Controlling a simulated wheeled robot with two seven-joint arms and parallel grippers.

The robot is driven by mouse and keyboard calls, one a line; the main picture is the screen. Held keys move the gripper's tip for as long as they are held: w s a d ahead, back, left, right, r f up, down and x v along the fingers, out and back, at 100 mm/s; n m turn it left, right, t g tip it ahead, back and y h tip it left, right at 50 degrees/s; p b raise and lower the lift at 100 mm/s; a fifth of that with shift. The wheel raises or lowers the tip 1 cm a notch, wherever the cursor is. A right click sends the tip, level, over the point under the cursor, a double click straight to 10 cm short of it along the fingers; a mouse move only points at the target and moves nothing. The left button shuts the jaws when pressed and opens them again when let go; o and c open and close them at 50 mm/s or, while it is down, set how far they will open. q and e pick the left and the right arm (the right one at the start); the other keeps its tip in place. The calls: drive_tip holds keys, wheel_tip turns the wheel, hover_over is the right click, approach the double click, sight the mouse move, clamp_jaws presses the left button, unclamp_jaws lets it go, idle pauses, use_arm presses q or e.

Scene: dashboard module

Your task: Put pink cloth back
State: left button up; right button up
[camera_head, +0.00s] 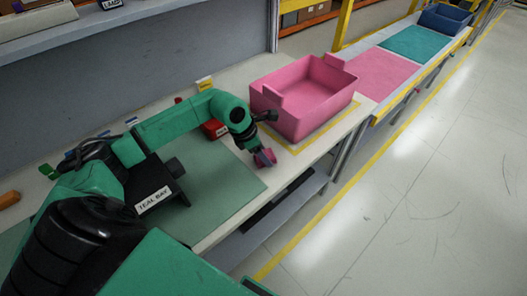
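A small folded pink cloth (266,158) is at the end of my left arm, over the front right corner of the green mat (222,176). My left gripper (262,153) appears shut on it; the fingers are small and partly hidden by the cloth. A pink bin (304,97) with raised end walls stands on the bench just behind and to the right of the gripper, inside a yellow outline. The gripper is outside the bin, near its front left side. The bin's visible inside looks empty. My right gripper is not in view.
A black holder labelled "TEAL BAY" (154,201) stands on the mat beside my arm. A red block (214,129) lies behind the arm. Pink (378,74) and teal (415,44) mats and a blue bin (444,18) are farther along. The floor at right is clear.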

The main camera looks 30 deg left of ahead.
use_arm(q)
drive_tip(key=shift+f, duration=0.4)
drive_tip(key=o, duration=1.3)
drive_tip(key=shift+r, duration=0.1)
drive_tip(key=shift+r, duration=0.1)
drive_tip(key=shift+a+r, duration=0.1)
drive_tip(key=shift+r, duration=0.1)
drive_tip(key=b+v, duration=0.2)
drive_tip(key=v, duration=0.9)
drive_tip(key=shift+s+r, duration=0.15)
drive_tip(key=shift+r, duration=0.15)
